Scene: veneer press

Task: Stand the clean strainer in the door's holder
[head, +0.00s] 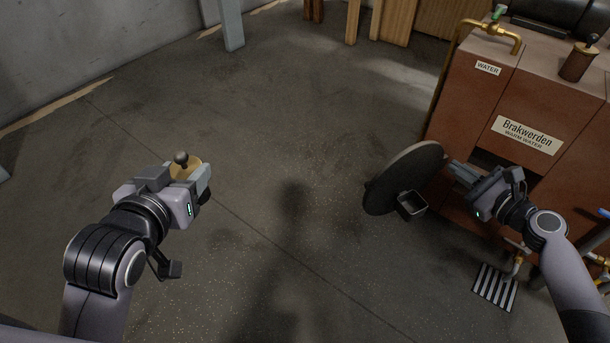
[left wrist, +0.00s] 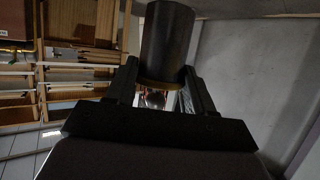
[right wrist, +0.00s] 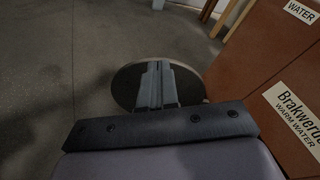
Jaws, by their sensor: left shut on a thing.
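The strainer is a dark cylinder with a brass rim, seen between the fingers in the left wrist view (left wrist: 167,42). My left gripper (head: 193,182) is shut on it, held up over open floor. In the head view the strainer (head: 187,166) shows as a brass disc with a dark knob; its cylinder is mostly hidden. The round dark door (head: 408,172) stands swung open at the machine's left side. Its holder (head: 411,204), a small square metal frame, is at the door's lower right. My right gripper (head: 463,172) is shut, close to the door's right edge; contact is unclear.
The red-brown machine (head: 460,105) stands at the right, labelled "Brakwerden". A brown cylinder with a knob (head: 578,63) stands on its top. A striped floor grate (head: 494,287) lies below. The middle floor is clear.

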